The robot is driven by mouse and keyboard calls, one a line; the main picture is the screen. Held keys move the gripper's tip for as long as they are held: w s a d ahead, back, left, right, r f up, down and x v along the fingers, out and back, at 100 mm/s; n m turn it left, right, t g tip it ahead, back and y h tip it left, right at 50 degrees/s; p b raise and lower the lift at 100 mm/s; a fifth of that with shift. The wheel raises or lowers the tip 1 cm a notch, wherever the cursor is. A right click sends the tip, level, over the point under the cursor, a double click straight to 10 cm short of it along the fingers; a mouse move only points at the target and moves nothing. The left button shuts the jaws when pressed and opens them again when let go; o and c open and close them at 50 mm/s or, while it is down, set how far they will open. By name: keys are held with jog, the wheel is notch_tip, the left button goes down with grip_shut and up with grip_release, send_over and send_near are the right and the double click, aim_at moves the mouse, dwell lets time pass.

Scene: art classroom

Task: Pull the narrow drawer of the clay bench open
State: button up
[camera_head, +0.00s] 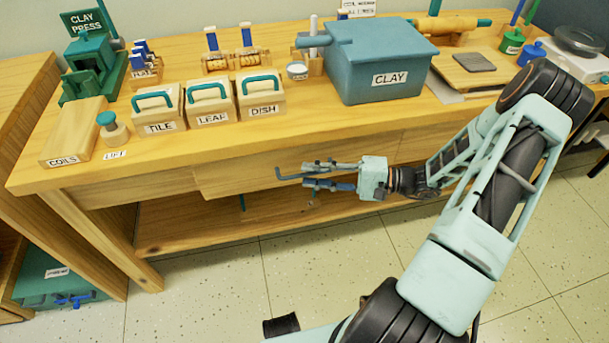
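The clay bench (170,150) is a long pale wooden bench across the view. A thin grey-blue bent bar (279,174) shows at the fingertips. I cannot tell whether it is a drawer handle or part of a finger, nor whether anything touches. My gripper and arm hide the right part of the bench front.
On the bench top stand a blue clay box (375,65), a green clay press (90,65) and small lidded boxes marked tile (158,112), leaf (210,105) and dish (262,98). A lower shelf (185,225) runs beneath. The floor (210,290) in front is clear at left.

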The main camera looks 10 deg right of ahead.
jog(key=shift+x, duration=1.25)
grip_shut()
